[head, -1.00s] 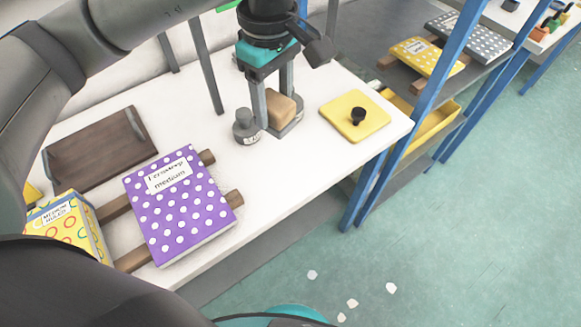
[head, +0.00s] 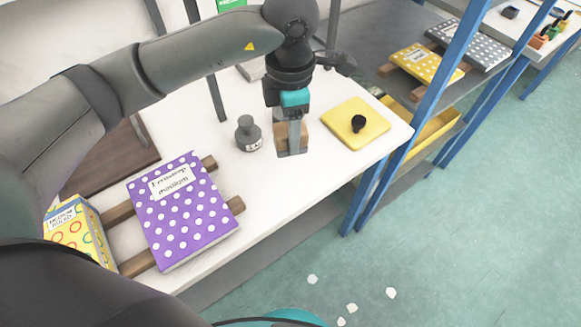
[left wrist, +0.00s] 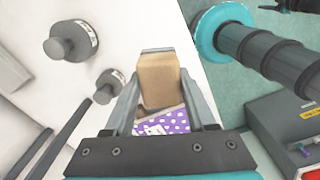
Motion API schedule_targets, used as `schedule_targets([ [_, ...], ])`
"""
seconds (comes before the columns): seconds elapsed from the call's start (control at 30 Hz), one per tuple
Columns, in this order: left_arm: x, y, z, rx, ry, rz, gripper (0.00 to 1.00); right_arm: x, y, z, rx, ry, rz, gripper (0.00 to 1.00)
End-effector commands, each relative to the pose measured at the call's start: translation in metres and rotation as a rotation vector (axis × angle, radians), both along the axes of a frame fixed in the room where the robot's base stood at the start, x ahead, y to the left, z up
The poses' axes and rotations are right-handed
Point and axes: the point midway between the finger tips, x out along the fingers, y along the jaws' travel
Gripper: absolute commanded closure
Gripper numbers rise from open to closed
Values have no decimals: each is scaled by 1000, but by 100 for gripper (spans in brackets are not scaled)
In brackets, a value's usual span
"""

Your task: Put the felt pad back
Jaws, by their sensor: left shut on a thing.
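The felt pad (head: 303,134) is a tan block. My left gripper (head: 291,145) is shut on it above the white table, and one finger hides part of it in the head view. The left wrist view shows the pad (left wrist: 159,82) between the two fingers (left wrist: 160,105). In the head view the pad is just left of a yellow square plate (head: 343,112) with a black knob. I cannot tell how far above the table it is.
A grey weight (head: 249,135) stands left of the gripper. A purple dotted box (head: 185,215) lies on wooden bars, with a yellow box (head: 75,237) beside it. My arm partly covers a brown board (head: 105,165). A blue shelf post (head: 420,115) stands to the right.

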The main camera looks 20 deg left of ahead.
Motion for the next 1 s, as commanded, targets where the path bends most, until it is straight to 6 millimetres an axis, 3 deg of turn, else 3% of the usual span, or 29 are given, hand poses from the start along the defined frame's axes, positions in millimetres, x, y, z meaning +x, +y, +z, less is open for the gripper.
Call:
schedule_targets([
  [0.1,-1,0,-34,1,5,-1,96,0,0,-2,-1,-1,0,50],
  [0.3,-1,-1,-70,-1,2,-2,96,1,-2,-5,-2,-1,1,50],
  [0.53,0,-1,-86,-1,0,-3,96,1,-2,-6,-3,-2,1,50],
  [0.77,0,-1,-119,-1,0,-3,96,1,-3,-9,-4,-2,0,50],
  [1.0,0,0,-120,-1,-2,-4,96,1,-3,-9,-4,-2,0,50],
])
